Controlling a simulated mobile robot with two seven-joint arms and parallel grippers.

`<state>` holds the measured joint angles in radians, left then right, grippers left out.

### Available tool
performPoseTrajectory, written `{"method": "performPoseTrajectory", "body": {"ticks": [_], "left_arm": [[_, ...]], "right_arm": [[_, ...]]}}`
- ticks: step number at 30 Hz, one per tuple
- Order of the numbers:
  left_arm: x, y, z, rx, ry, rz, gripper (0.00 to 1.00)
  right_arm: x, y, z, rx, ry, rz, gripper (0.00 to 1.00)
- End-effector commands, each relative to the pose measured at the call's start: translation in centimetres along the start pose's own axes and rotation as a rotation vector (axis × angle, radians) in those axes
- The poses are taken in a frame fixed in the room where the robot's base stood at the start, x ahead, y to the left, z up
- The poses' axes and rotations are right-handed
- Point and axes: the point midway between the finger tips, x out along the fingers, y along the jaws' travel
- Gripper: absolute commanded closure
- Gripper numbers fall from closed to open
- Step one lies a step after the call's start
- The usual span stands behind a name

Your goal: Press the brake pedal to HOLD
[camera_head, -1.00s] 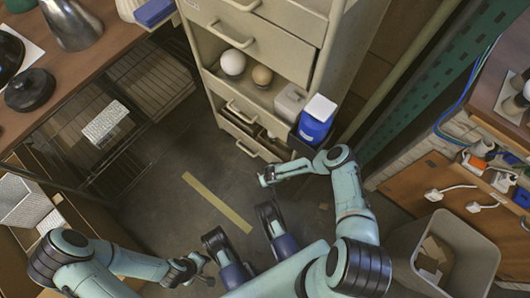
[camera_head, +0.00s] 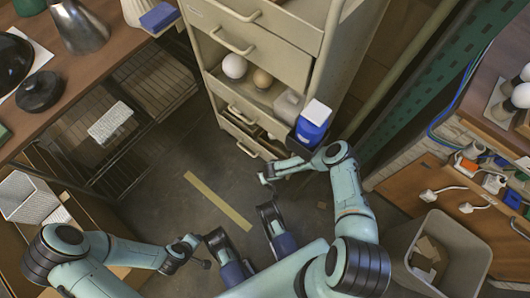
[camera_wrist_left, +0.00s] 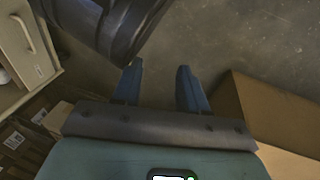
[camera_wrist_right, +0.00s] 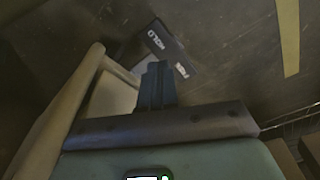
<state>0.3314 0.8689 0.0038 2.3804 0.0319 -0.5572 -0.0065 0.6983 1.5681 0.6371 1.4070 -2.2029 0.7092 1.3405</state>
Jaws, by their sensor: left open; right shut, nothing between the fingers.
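In the right wrist view a dark plate lettered HOLD (camera_wrist_right: 160,40) lies just beyond my right fingertips. A smaller label (camera_wrist_right: 181,70) beside it is hard to read. I cannot separate the pedal's outline from the dark plate. My right gripper (camera_wrist_right: 155,68) is shut and empty, pointing at the plate; contact cannot be told. In the head view the right gripper (camera_head: 266,180) is low beside the beige drawer cabinet (camera_head: 335,55). My left gripper (camera_wrist_left: 160,75) is open and empty, and in the head view it hangs low at the left (camera_head: 203,262).
A yellow floor strip (camera_head: 218,201) lies on the grey floor left of the right gripper. A wooden bench (camera_head: 125,55) with a wire shelf (camera_head: 150,85) stands at left. A grey bin (camera_head: 440,252) stands at right. A blue-and-white container (camera_head: 313,120) sits at the cabinet's side.

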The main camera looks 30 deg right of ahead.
Motion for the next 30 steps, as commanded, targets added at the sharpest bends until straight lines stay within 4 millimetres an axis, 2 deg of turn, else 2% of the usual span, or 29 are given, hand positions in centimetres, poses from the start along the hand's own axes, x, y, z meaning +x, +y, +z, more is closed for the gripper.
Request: {"method": "performPoseTrajectory", "body": {"ticks": [15, 30], "left_arm": [[-2.2, 2.2, -2.6, 0.022, 0.085, 0.039, 0.57], [-2.2, 2.3, -2.7, 0.023, 0.089, 0.041, 0.57]], "right_arm": [[-1.9, 0.0, -0.3, 0.001, 0.001, 0.000, 1.00], [-1.9, 0.0, -0.3, 0.000, 0.000, 0.000, 1.00]]}}
